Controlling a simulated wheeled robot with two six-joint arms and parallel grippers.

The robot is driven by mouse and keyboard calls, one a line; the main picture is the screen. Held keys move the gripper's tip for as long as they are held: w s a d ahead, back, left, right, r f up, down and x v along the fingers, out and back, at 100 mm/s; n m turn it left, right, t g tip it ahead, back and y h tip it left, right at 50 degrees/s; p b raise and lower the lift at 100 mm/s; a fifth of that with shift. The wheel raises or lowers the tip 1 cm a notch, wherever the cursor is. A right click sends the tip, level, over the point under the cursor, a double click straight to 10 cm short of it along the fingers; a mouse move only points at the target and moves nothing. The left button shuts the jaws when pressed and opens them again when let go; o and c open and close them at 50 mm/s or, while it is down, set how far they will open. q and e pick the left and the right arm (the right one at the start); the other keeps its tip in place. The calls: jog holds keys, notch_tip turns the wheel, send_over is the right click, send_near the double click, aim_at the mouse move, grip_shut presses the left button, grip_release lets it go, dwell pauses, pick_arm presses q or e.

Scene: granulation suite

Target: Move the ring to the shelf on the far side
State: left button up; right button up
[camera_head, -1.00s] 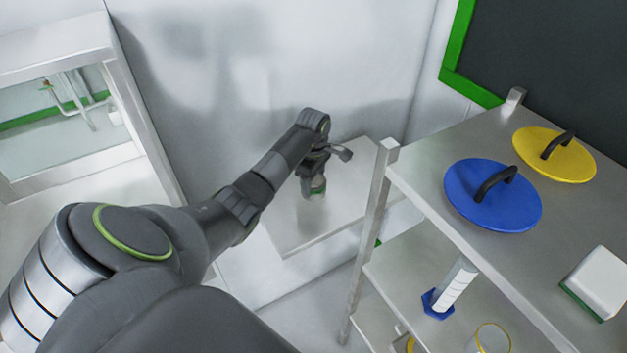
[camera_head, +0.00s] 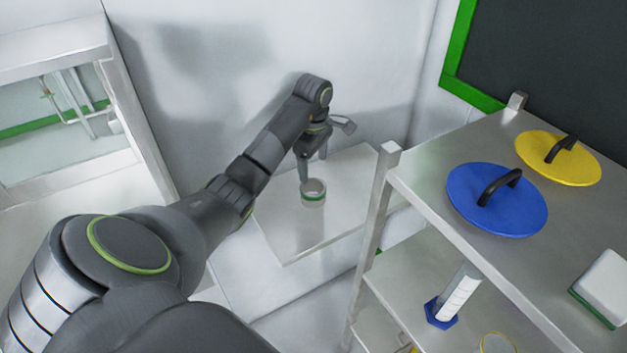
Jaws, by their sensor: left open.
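The ring (camera_head: 313,196), a short white and green band, sits on a pale shelf (camera_head: 296,243) against the far wall. My left gripper (camera_head: 313,170) is open just above the ring, with its fingers pointing down. One finger reaches close to the ring's left rim; whether it touches I cannot tell. My right gripper is out of view.
A metal rack at the right carries a blue lid (camera_head: 497,212), a yellow lid (camera_head: 558,158) and a white box (camera_head: 603,285) on top. A measuring cylinder (camera_head: 460,292) stands on its lower shelf. A rack post (camera_head: 376,205) rises just right of the pale shelf.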

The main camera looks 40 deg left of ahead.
pick_arm(q)
jog(key=shift+r+p, duration=1)
jog(key=shift+r, duration=0.5)
